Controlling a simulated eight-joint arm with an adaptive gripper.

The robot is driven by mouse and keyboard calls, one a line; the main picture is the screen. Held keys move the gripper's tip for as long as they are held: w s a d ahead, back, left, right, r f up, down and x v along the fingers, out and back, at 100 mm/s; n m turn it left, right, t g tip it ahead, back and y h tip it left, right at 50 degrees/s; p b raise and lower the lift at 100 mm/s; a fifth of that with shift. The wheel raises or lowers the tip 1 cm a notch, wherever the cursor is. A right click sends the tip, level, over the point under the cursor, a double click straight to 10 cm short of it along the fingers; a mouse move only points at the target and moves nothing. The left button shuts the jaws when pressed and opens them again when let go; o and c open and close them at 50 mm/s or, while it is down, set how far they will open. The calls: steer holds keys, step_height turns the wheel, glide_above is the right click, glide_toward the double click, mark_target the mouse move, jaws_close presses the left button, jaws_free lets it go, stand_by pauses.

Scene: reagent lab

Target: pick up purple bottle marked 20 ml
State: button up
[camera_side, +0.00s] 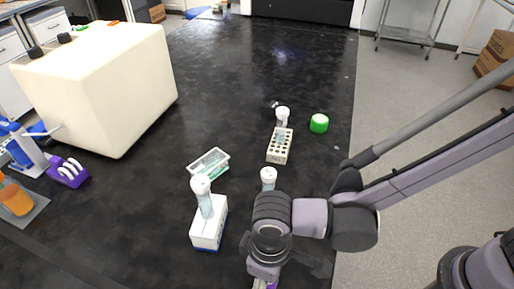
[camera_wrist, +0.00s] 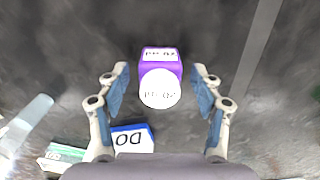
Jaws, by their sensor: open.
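The purple bottle (camera_wrist: 161,57) with a white round cap shows in the wrist view, seen from above, with a white label on its body. The print on the cap and label is upside down and looks like 20 ml. My gripper (camera_wrist: 162,83) is open, with one blue-padded finger on each side of the bottle and a gap on both sides. In the side view my gripper (camera_side: 268,268) hangs over the front of the black bench, and only a sliver of purple (camera_side: 270,285) shows beneath it; the rest is hidden.
A white box with a blue base (camera_side: 207,236) stands left of my gripper, a tube leaning over it. A capped tube (camera_side: 268,178) stands just behind. A tube rack (camera_side: 279,147), a clear tray (camera_side: 209,161) and a green cap (camera_side: 319,123) are farther back. The bench's right edge is near.

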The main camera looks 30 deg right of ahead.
steer(key=c, duration=1.2)
steer(key=shift+r, duration=0.15)
